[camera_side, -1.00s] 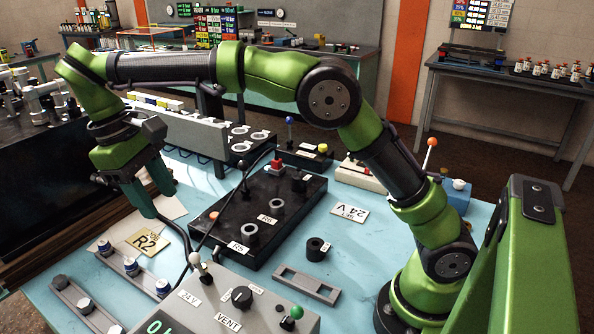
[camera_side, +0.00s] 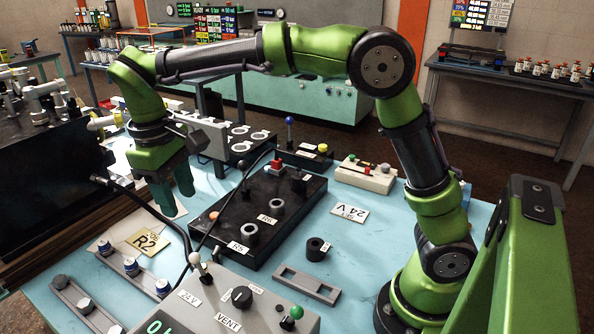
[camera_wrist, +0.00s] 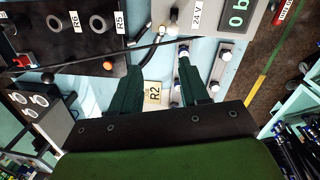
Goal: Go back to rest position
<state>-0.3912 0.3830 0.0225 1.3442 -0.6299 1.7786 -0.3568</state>
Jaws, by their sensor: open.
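My gripper (camera_side: 178,192) hangs above the left part of the blue table in the side view, fingers pointing down, with nothing held. In the wrist view its two dark green fingers (camera_wrist: 158,95) stand apart with a gap between them. The yellow R2 label (camera_side: 147,240) lies on the table below it, and it also shows between the fingers in the wrist view (camera_wrist: 153,93). A black hose (camera_side: 150,207) curves across the table beneath and behind the gripper, apart from the fingers as far as I can tell.
A black block with R5 and R6 sockets (camera_side: 229,232) stands right of my gripper. A grey control box (camera_side: 211,312) with VENT label is at the front. Rails with blue-capped fittings (camera_side: 131,266) lie at front left. A grey rack (camera_side: 218,146) stands behind.

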